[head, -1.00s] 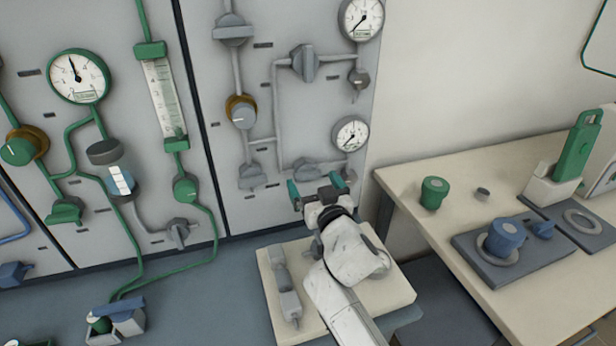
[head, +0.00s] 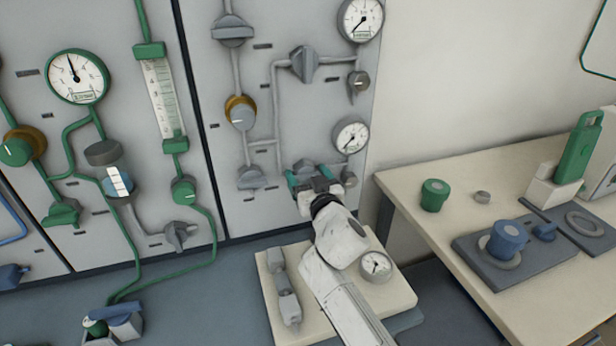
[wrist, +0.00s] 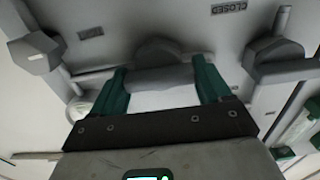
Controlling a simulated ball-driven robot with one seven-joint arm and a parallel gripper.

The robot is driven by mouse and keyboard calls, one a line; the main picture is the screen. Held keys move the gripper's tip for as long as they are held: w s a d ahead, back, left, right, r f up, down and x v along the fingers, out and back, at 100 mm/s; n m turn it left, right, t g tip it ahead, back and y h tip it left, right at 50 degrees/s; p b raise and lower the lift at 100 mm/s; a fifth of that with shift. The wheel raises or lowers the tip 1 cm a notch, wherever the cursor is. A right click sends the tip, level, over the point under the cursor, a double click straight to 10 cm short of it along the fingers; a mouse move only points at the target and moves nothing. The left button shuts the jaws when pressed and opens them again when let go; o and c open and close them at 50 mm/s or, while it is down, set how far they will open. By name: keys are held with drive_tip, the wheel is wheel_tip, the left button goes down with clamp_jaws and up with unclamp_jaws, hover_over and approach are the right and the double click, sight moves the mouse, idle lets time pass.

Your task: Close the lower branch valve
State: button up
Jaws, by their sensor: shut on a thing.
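The lower branch valve (head: 305,165) is a grey valve on the right panel's lower pipe branch, mostly hidden behind my gripper in the head view. My gripper (head: 308,178) has green fingers and is at the valve. In the wrist view, the fingers of my gripper (wrist: 165,82) are on either side of the valve's grey bar handle (wrist: 158,79) and shut on it. The handle lies roughly crosswise between the fingers, with the round valve body behind. A label reading "CLOSED" (wrist: 229,8) is on the panel nearby.
The upper branch valve (head: 304,63) is higher on the same panel. A gauge (head: 352,135) is just right of my gripper. A cream board (head: 400,291) with grey fittings and a gauge lies below my arm. A bench (head: 420,231) stands at the right.

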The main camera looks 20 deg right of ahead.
drive_tip(key=c, duration=0.4)
drive_tip(key=shift+n, duration=0.3)
drive_tip(key=n, duration=0.3)
drive_tip(key=shift+a+n, duration=0.15)
drive_tip(key=shift+n, duration=0.25)
drive_tip(key=n, duration=0.3)
drive_tip(key=shift+f+n, duration=0.1)
drive_tip(key=shift+n, duration=0.2)
drive_tip(key=n+p, duration=0.1)
drive_tip(key=n, duration=0.4)
drive_tip(key=shift+a+f, duration=0.1)
drive_tip(key=n, duration=0.4)
drive_tip(key=shift+f+n, duration=0.15)
drive_tip(key=shift+n, duration=0.15)
drive_tip(key=shift+n+p, duration=0.3)
drive_tip(key=shift+a, duration=0.1)
